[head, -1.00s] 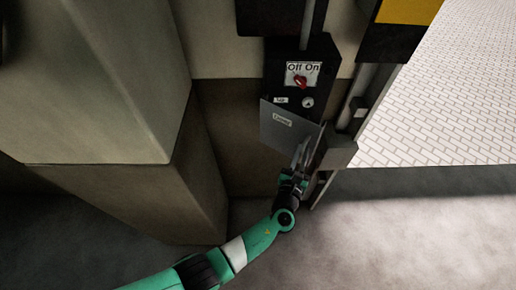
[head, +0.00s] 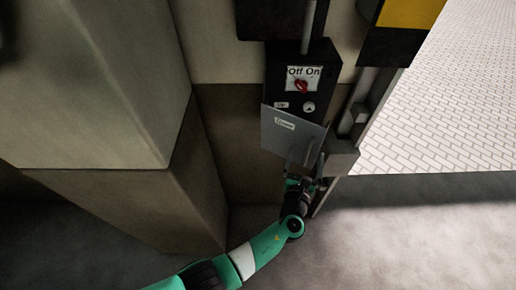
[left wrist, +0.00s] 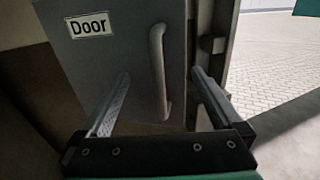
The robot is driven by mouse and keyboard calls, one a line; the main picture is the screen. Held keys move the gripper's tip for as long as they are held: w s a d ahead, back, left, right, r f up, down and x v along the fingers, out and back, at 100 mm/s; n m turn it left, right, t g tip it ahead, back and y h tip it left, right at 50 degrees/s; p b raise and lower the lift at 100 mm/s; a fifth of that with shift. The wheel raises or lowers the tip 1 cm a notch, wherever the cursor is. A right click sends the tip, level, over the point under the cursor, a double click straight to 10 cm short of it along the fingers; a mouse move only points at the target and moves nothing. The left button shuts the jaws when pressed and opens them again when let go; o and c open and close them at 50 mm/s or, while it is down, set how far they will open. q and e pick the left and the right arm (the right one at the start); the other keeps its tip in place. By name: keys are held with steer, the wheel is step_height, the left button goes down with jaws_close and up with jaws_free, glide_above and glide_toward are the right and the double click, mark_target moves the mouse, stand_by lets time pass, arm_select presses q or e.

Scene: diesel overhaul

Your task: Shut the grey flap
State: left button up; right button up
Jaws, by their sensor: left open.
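The grey flap (head: 284,124) hangs on the front of a black switch box and stands out from it at a tilt, open. In the left wrist view it fills the middle as a grey panel (left wrist: 115,58) with a "Door" label (left wrist: 89,24) and a curved bar handle (left wrist: 160,70). My left gripper (head: 306,164) is at the flap's lower right. Its jaws are open, and the handle shows between the two fingers. I cannot tell whether either finger touches it. My right gripper is not in view.
A post and bracket (head: 341,158) stand close to the right of the gripper. A large beige block (head: 95,90) is at the left. The floor in front is clear.

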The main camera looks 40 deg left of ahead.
arm_select(q)
steer(key=shift+s+r, duration=0.1)
steer(key=shift+s, duration=0.05)
steer(key=p+v, duration=0.5)
steer(key=v, duration=0.1)
steer(key=shift+s, duration=0.35)
steer(key=shift+d, duration=0.1)
